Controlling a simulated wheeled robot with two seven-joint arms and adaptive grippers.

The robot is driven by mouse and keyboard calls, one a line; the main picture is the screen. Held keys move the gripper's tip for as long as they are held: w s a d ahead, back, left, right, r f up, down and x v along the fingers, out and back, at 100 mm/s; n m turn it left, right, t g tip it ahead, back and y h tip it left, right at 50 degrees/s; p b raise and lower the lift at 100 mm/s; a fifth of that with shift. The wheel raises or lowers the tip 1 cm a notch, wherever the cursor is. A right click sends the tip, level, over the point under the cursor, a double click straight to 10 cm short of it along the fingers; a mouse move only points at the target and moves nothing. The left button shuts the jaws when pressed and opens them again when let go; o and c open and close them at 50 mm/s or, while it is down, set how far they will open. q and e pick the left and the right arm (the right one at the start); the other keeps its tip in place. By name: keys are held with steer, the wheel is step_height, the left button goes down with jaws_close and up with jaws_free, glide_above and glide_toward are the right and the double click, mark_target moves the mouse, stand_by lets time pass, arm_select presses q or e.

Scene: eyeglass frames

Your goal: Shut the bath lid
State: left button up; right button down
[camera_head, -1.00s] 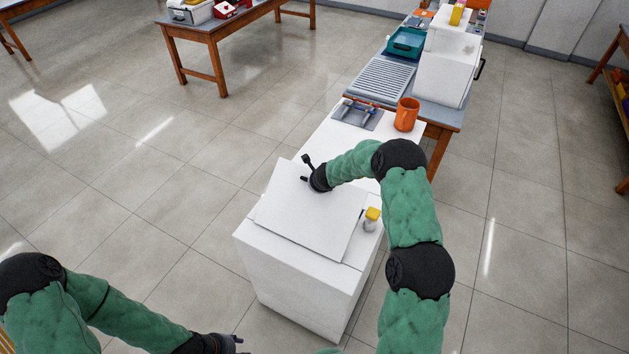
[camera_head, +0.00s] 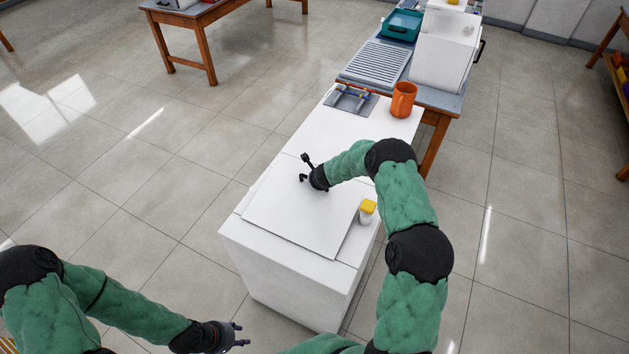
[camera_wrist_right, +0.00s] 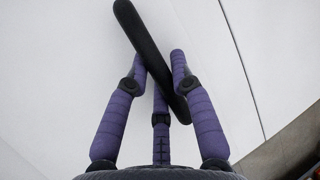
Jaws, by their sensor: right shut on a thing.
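The bath lid (camera_head: 300,218) is a flat white panel on top of the white bath cabinet (camera_head: 285,283) in the head view. It looks flat or nearly flat; I cannot tell whether a thin gap is left under its edges. My right gripper (camera_head: 306,178) is over the lid's far part. In the right wrist view its purple fingers (camera_wrist_right: 160,85) are closed around a dark bar handle (camera_wrist_right: 140,35), with the white lid surface behind. My left gripper (camera_head: 238,336) is low at the bottom of the head view, away from the bath, with its fingers apart and empty.
A yellow-capped jar (camera_head: 366,213) stands right beside the lid. Behind are a ribbed rack (camera_head: 378,66) and a teal bin (camera_head: 402,25). The floor left is clear.

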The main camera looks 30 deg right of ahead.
steer(key=shift+w+d+f+b, duration=0.2)
steer(key=shift+f+b, duration=0.2)
steer(key=shift+f, duration=0.35)
steer(key=shift+w+d+f+b, duration=0.1)
steer(key=shift+d+f+b, duration=0.2)
steer(key=shift+f, duration=0.4)
steer(key=shift+a, duration=0.1)
steer(key=c, duration=1.4)
jaws_free()
steer(key=shift+o, duration=0.2)
steer(key=v, duration=1.2)
steer(key=shift+a+f, duration=0.1)
